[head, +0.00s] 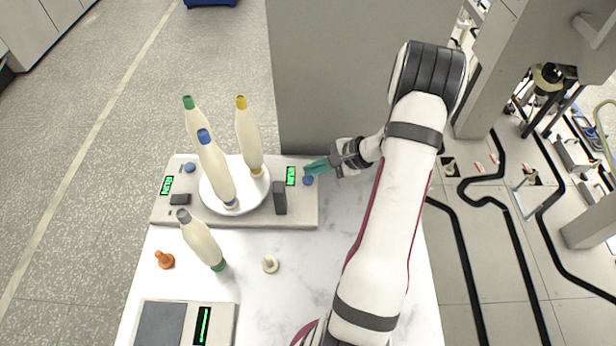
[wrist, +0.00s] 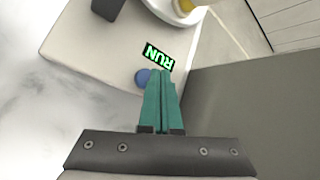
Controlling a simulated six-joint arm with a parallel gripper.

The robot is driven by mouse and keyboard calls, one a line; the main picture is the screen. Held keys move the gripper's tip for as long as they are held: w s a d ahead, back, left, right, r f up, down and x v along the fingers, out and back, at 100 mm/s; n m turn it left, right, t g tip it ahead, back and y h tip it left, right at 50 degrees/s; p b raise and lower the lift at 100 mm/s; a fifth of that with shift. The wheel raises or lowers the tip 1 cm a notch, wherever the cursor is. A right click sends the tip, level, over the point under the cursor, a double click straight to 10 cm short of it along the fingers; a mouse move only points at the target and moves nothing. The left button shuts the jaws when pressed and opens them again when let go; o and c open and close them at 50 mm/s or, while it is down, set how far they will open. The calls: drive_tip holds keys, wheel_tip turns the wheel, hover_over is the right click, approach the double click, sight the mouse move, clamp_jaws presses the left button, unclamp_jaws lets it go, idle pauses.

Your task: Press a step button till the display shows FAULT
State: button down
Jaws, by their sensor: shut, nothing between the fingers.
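A beige tray unit (head: 290,218) carries two small green-lit displays. The right display (head: 291,176) reads RUN, upside down, in the wrist view (wrist: 158,57). A blue button (head: 308,180) sits beside it; in the wrist view the button (wrist: 143,77) is just left of my fingertips. My gripper (head: 308,168) is shut and empty, its teal fingers (wrist: 161,74) together by this button and display. I cannot tell whether they touch anything. Another blue button (head: 190,168) is near the left display (head: 167,186), whose text is too small to read surely.
A white round plate (head: 242,208) on the unit holds bobbins with blue (head: 215,170), yellow (head: 248,140) and green (head: 193,118) tops. A grey-topped bobbin (head: 201,240), an orange peg (head: 164,260), a cream peg (head: 270,264) and a scale-like device (head: 222,320) are in front.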

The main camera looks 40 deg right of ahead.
sight(313, 179)
drive_tip(key=shift+r, duration=2.55)
idle(0.6)
